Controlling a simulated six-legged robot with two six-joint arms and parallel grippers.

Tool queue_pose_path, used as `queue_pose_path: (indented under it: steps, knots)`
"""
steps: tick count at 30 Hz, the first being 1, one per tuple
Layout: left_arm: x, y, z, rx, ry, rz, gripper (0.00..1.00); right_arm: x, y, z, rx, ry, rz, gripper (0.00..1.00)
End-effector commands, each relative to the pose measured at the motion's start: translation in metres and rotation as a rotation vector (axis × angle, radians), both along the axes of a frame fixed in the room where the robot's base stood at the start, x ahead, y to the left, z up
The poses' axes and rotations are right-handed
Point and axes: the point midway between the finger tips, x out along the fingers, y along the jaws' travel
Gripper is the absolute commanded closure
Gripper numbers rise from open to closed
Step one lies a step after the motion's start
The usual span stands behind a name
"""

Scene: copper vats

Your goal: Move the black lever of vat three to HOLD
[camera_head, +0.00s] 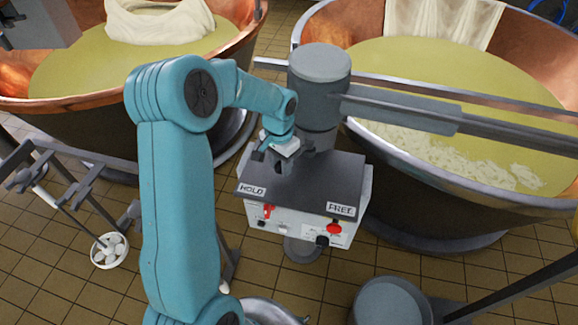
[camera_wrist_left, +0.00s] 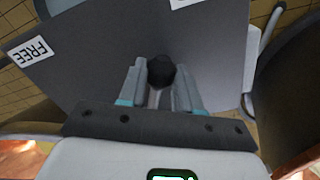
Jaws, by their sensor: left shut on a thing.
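The control box (camera_head: 300,185) has a dark grey top with a HOLD label (camera_head: 252,190) at its front left and a FREE label (camera_head: 341,210) at its front right. My left gripper (camera_wrist_left: 160,82) is shut on the black lever (camera_wrist_left: 160,70), whose round knob shows between the fingertips in the wrist view. In that view the FREE label (camera_wrist_left: 30,51) lies to the left and a cut-off label (camera_wrist_left: 185,3) at the top edge. In the head view the gripper (camera_head: 292,148) is at the box's far side, and the lever is mostly hidden. My right gripper is not visible.
A copper vat (camera_head: 450,190) with yellow liquid stands right of the box, another (camera_head: 110,110) at the left. A grey motor cylinder (camera_head: 318,95) with a long beam (camera_head: 410,108) rises behind the box. Red and black knobs (camera_head: 333,228) sit on its front.

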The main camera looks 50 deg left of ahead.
Motion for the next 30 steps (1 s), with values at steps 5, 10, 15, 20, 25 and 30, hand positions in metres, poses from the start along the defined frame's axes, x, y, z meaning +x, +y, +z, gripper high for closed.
queue_pose_path:
  steps: [5, 10, 15, 20, 25, 30]
  knots:
    - [0.001, 0.01, 0.0, 0.0, -0.003, -0.077, 1.0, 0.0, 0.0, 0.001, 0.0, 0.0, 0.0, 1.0]
    - [0.001, 0.014, 0.0, 0.0, -0.004, -0.121, 1.0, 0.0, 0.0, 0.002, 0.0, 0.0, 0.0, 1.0]
    - [0.001, 0.016, 0.0, 0.0, -0.004, -0.14, 1.0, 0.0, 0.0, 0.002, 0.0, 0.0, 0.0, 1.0]
    - [0.001, 0.017, 0.0, 0.001, -0.004, -0.143, 1.0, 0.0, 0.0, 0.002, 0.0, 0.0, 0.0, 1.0]
    - [0.002, 0.017, 0.0, 0.002, -0.005, -0.143, 1.0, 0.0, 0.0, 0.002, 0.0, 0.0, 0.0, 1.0]
    - [0.001, 0.017, 0.0, 0.002, -0.004, -0.142, 0.41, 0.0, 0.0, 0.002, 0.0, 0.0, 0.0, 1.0]
